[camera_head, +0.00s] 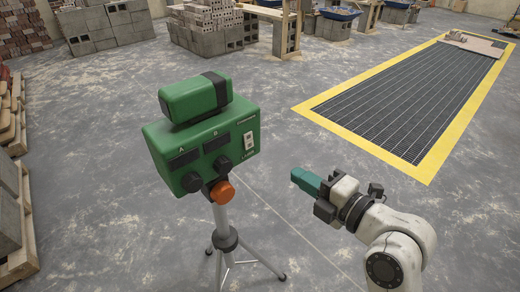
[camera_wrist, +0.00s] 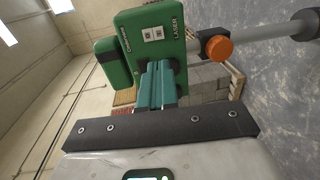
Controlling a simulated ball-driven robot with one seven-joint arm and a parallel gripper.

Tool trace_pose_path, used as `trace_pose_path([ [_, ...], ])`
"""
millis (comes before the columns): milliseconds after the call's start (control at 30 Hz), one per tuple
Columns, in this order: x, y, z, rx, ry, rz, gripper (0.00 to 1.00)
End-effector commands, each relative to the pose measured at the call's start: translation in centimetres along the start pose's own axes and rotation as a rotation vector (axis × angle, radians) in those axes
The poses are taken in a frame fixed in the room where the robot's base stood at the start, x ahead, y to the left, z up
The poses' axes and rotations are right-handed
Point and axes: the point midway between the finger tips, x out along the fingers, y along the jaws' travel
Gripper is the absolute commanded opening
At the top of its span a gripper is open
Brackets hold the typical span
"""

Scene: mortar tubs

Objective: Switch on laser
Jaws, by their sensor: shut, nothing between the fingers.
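A green laser unit (camera_head: 200,145) stands on a grey tripod (camera_head: 228,240). It has a smaller green head on top, two black knobs marked A and B on one face and an orange knob (camera_head: 222,192) below. A pale switch plate (camera_head: 248,141) is on its right-hand face. In the wrist view the plate (camera_wrist: 153,34) shows two small switches, beside the lettering LASER. My gripper (camera_head: 296,176) has teal fingers, shut and empty, to the right of the unit and apart from it in the head view. In the wrist view the fingertips (camera_wrist: 158,66) point toward the switch face, overlapping its lower edge.
A floor grate with a yellow border (camera_head: 400,95) lies at the right. Block stacks (camera_head: 105,25) stand at the back, and pallets with blocks (camera_head: 12,220) at the left edge. The grey floor around the tripod is clear.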

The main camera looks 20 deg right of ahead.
Motion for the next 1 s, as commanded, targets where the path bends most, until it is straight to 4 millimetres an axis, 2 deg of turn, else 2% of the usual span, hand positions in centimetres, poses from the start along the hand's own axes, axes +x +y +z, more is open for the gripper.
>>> trace_pose_path([
  [167,0.2,0.0,0.0,0.001,0.001,-0.001,0.00],
  [267,1.1,0.1,0.0,0.003,0.002,-0.001,0.00],
  [800,10.9,0.2,0.0,0.002,0.002,-0.002,0.00],
  [1000,13.3,0.0,-0.1,0.002,0.001,-0.003,0.00],
])
